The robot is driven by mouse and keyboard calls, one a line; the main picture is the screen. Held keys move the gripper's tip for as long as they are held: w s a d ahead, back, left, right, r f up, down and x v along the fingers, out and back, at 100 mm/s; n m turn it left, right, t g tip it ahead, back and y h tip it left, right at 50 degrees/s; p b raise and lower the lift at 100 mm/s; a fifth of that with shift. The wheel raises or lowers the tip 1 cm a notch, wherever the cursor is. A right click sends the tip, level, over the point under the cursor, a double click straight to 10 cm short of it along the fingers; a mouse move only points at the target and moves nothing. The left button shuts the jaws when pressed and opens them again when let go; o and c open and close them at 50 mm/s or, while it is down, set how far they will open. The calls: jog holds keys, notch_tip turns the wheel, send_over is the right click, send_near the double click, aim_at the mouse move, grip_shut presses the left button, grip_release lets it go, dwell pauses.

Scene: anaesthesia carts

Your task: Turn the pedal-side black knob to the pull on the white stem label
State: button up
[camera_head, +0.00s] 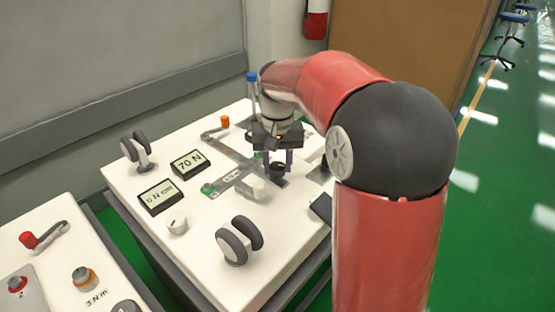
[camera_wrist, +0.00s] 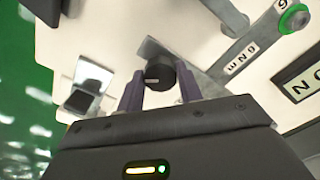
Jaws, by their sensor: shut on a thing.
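The black knob (camera_head: 277,169) stands on the white cart top between my fingertips. In the wrist view the round black knob (camera_wrist: 160,73) shows a light pointer line on its face. My gripper (camera_head: 278,163), with purple fingers, is shut on this knob; its fingertips (camera_wrist: 159,78) flank it on both sides. The dark pedal (camera_head: 320,207) is at the cart's right edge; the pedal also shows in the wrist view (camera_wrist: 82,99).
Panels reading "70 N" (camera_head: 190,163) and apparently "6 N·cm" (camera_head: 160,196) lie to the left. A second cart (camera_head: 60,255) is at lower left.

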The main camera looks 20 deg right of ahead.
aim_at(278, 166)
jog(key=shift+n, duration=0.6)
jog(key=o, duration=1)
notch_tip(278, 166, up, 8)
jog(key=shift+f+p, duration=0.1)
jog(key=shift+p, duration=0.5)
